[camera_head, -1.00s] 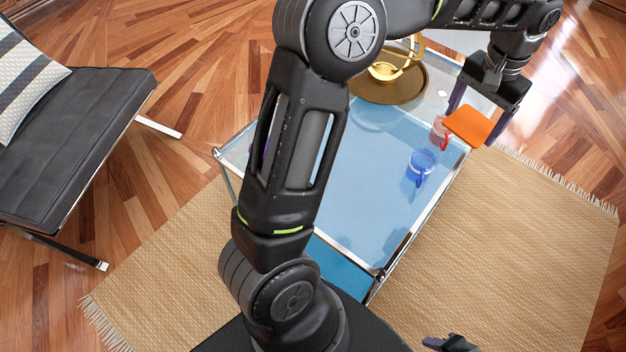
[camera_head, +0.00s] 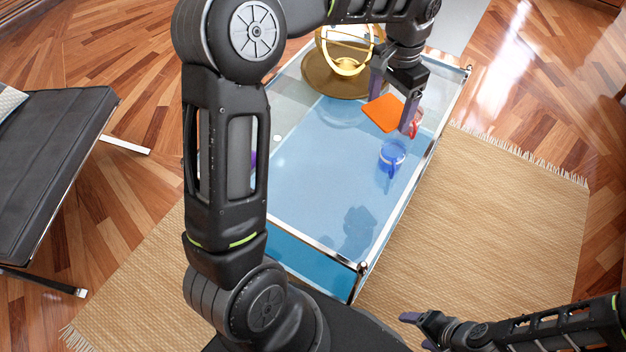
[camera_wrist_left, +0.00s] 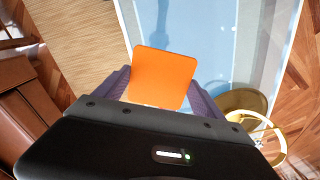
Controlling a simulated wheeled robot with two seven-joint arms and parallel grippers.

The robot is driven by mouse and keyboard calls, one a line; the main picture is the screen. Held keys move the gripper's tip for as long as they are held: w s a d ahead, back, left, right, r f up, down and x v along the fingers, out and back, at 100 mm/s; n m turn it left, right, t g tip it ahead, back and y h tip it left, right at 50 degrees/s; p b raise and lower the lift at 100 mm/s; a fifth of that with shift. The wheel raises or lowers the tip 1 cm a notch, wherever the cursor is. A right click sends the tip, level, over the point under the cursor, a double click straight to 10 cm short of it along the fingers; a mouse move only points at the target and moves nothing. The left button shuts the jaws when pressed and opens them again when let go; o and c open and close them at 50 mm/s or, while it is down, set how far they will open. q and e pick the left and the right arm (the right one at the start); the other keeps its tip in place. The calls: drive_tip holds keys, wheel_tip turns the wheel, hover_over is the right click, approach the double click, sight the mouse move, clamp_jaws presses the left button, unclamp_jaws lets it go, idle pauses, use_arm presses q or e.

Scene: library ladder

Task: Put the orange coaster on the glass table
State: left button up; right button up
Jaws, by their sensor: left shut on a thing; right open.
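The orange coaster (camera_head: 384,112) is a flat square held between the fingers of my left gripper (camera_head: 394,101). The left wrist view also shows the coaster (camera_wrist_left: 162,77) between the two purple fingers of my left gripper (camera_wrist_left: 162,92). In the head view it appears over the far right part of the glass table (camera_head: 330,190), close to the red cup; its exact height above the glass is hard to tell. My right gripper (camera_head: 418,330) is open and empty at the bottom right, over the rug, away from the table.
A blue cup (camera_head: 392,158) stands on the table in front of the coaster. A red cup (camera_head: 417,122) is partly hidden by my left finger. A golden globe ornament (camera_head: 345,60) stands on a round brown tray (camera_head: 330,83) at the back. The table's near middle is clear.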

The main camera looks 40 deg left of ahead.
drive_tip(key=shift+o, duration=0.5)
wheel_tip(320, 180, down, 3)
drive_tip(key=shift+r+b, duration=0.2)
drive_tip(key=shift+b, duration=0.8)
use_arm(q)
drive_tip(key=s+a+f+m+b, duration=0.1)
drive_tip(key=s+a+f+m, duration=0.9)
drive_tip(key=a+f+m, duration=0.2)
wheel_tip(320, 180, down, 2)
drive_tip(key=shift+s+f+m, duration=0.15)
drive_tip(key=shift+s+m, duration=0.15)
drive_tip(key=shift+m, duration=0.3)
use_arm(e)
drive_tip(key=shift+f, duration=0.7)
use_arm(q)
drive_tip(key=b, duration=0.2)
hover_over(314, 181)
drive_tip(key=shift+f, duration=3.1)
use_arm(e)
drive_tip(key=shift+f, duration=0.95)
use_arm(q)
drive_tip(key=shift+f+b, duration=0.75)
drive_tip(key=shift+f, duration=1.15)
use_arm(e)
drive_tip(key=shift+f, duration=0.6)
